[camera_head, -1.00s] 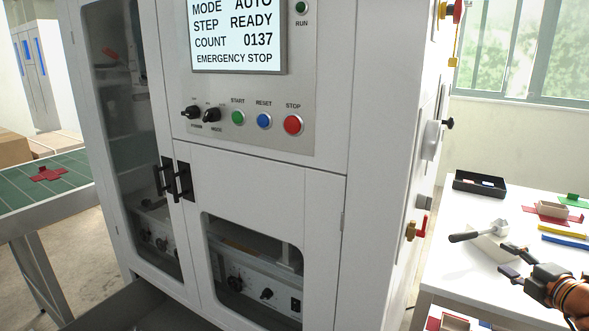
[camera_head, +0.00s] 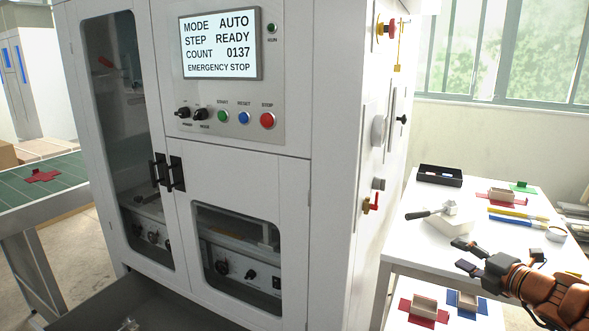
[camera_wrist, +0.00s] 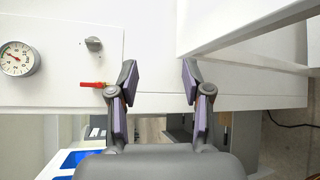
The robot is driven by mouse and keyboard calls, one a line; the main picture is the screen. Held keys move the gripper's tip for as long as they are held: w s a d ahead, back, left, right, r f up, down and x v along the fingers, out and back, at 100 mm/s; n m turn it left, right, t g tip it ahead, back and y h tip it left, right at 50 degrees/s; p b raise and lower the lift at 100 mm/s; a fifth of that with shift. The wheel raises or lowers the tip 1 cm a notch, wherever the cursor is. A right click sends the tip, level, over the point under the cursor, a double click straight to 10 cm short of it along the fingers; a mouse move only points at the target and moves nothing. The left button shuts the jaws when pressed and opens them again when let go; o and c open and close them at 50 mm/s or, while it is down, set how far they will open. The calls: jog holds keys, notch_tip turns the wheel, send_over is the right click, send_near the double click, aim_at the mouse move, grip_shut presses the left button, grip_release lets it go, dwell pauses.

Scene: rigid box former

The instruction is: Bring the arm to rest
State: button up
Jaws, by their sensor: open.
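My gripper (camera_head: 465,255) is at the lower right in the head view, in front of the white table's near edge. Its two dark fingers are apart and nothing is between them. In the wrist view my gripper (camera_wrist: 158,80) also shows open and empty, with purple-grey pads. Behind it there are the white machine side, a round gauge (camera_wrist: 17,59), a grey knob (camera_wrist: 93,44) and a red-handled valve (camera_wrist: 95,85).
The white machine (camera_head: 250,180) fills the middle; its screen (camera_head: 220,45) reads AUTO, READY, 0137, EMERGENCY STOP. A white table (camera_head: 400,235) at right holds a black tray (camera_head: 440,176) and several parts. A green-topped conveyor (camera_head: 75,185) with a red blank (camera_head: 43,176) stands at left.

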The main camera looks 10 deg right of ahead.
jog(key=a+r+n+g+y+p, duration=0.15)
jog(key=a+n+g+y, duration=0.4)
jog(key=a+n, duration=1.3)
jog(key=s+a+f+n+g+p, duration=0.2)
jog(key=s+a+n+g, duration=0.45)
jog(key=a, duration=0.75)
jog(key=s+a+f+n+g+h+p, duration=0.1)
jog(key=s+a+n+g, duration=0.1)
jog(key=s+n, duration=0.5)
jog(key=s+a+f+n+g+h, duration=0.1)
jog(key=s+a+f+n+h, duration=0.1)
jog(key=s+n, duration=0.45)
jog(key=s+d+n+g+h+p, duration=0.1)
jog(key=s+d+n+g+h, duration=0.1)
jog(key=s+d+n+h, duration=0.3)
jog(key=s+d+n, duration=0.1)
jog(key=s+n, duration=0.3)
jog(key=n, duration=0.1)
jog(key=shift+d+r, duration=0.15)
jog(key=shift+d, duration=0.15)
